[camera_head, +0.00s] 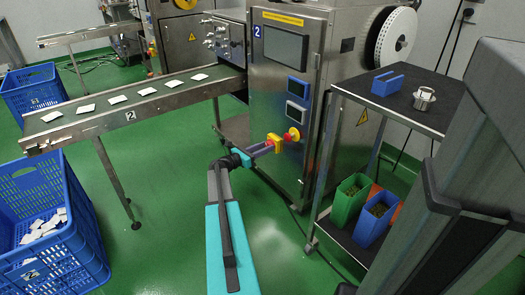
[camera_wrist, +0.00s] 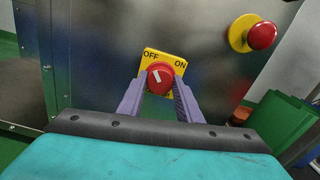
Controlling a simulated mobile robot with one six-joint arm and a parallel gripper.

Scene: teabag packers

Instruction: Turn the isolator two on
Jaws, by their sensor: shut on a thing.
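Isolator two is a yellow plate marked OFF and ON with a red rotary knob. In the wrist view the plate (camera_wrist: 151,55) sits between my fingertips, and its red knob (camera_wrist: 160,78) has a white mark tilted up and left, toward OFF. In the head view the isolator (camera_head: 274,142) is on the lower front of the steel machine numbered 2. My gripper (camera_wrist: 160,88) has its two purple fingers on either side of the knob, shut on it. It also shows in the head view (camera_head: 264,148), reaching the panel. The fingers hide part of the plate's sides.
A red emergency button on a yellow base (camera_wrist: 262,36) sits right of the isolator; it also shows in the head view (camera_head: 292,134). A steel cart (camera_head: 420,118) stands right, with green (camera_head: 345,205) and blue (camera_head: 371,224) bins below. A conveyor (camera_head: 145,92) runs left.

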